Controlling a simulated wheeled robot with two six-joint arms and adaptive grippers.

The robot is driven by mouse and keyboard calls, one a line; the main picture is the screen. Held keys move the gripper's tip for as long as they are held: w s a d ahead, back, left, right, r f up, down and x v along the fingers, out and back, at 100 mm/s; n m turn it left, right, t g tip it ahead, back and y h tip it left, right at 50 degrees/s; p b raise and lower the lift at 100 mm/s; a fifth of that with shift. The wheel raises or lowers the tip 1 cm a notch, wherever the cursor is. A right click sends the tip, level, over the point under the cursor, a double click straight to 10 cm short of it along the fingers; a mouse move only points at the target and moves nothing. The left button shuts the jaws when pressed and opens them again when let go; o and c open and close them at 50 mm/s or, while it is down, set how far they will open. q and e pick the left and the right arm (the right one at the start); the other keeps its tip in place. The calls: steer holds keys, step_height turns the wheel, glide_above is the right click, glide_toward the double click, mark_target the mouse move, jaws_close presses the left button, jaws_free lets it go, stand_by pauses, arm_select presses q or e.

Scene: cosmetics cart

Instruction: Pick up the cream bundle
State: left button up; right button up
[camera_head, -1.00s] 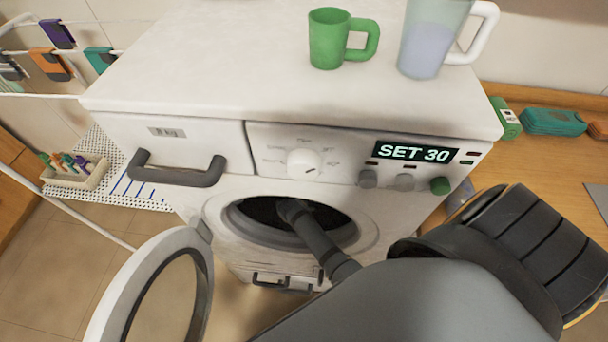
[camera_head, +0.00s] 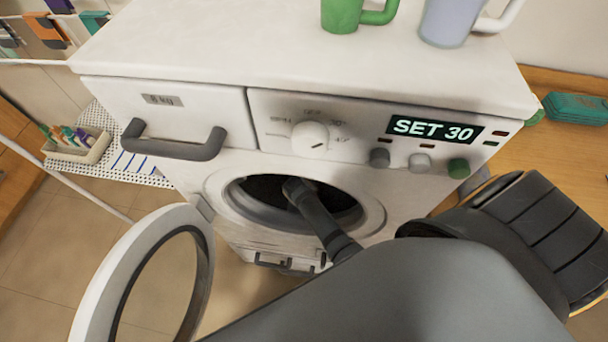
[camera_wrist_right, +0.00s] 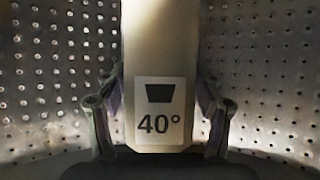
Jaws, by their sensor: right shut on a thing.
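The cream bundle (camera_wrist_right: 160,40) is a pale upright block in the right wrist view. It bears a white label with a dark tub symbol and "40°". My right gripper (camera_wrist_right: 160,88) is shut on it, with one finger on each side, inside the perforated metal drum (camera_wrist_right: 255,65). In the head view my right arm reaches through the round opening of the white washing machine (camera_head: 385,185). The gripper and the bundle are hidden in the dark drum there. My left gripper is not in view.
The round door (camera_head: 95,285) hangs open at the lower left. The control panel reads "SET 30" (camera_head: 435,129). A green mug (camera_head: 341,12) and a pale mug (camera_head: 445,22) stand on top. A tray of small bottles (camera_head: 90,147) is at left, a wooden counter (camera_head: 570,165) at right.

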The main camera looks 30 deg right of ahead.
steer(key=shift+r, duration=0.1)
step_height(320, 180, up, 9)
steer(key=shift+r+p, duration=0.1)
steer(key=shift+p, duration=0.9)
steer(key=shift+r, duration=0.3)
